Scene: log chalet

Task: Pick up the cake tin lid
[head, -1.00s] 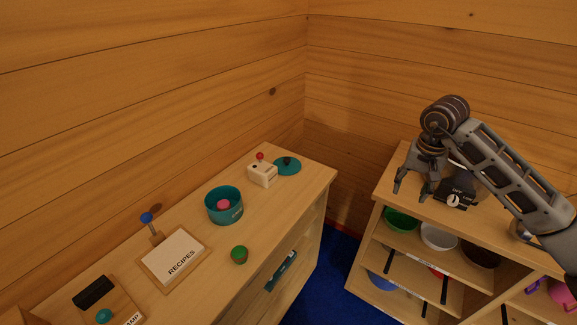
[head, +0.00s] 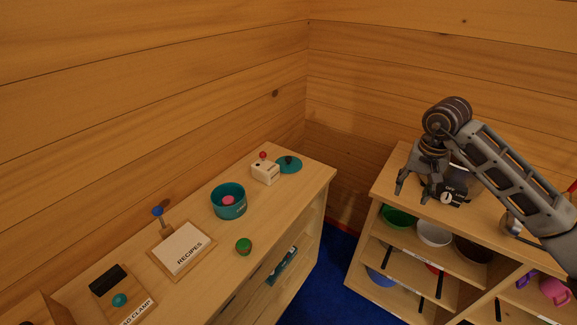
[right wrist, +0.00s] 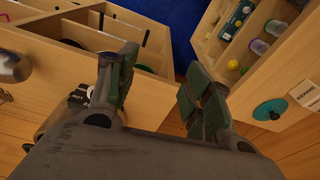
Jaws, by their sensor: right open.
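The cake tin lid (head: 289,165) is a teal disc with a dark knob. It lies on the left cabinet top near its far corner, behind a cream box with a red ball. It also shows at the right of the right wrist view (right wrist: 270,112). The teal cake tin (head: 229,208) stands nearer on the same top with a pink thing inside. My right gripper (head: 412,193) is open and empty over the right cabinet, well to the right of the lid. Its spread fingers show in the right wrist view (right wrist: 163,92). My left gripper is not in view.
The cream box (head: 265,174) stands close beside the lid. A recipes board (head: 183,250) and a green round thing (head: 244,246) are nearer. A black device (head: 450,192) sits by my right gripper on the right cabinet (head: 393,176). A gap with blue floor (head: 333,262) separates the cabinets.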

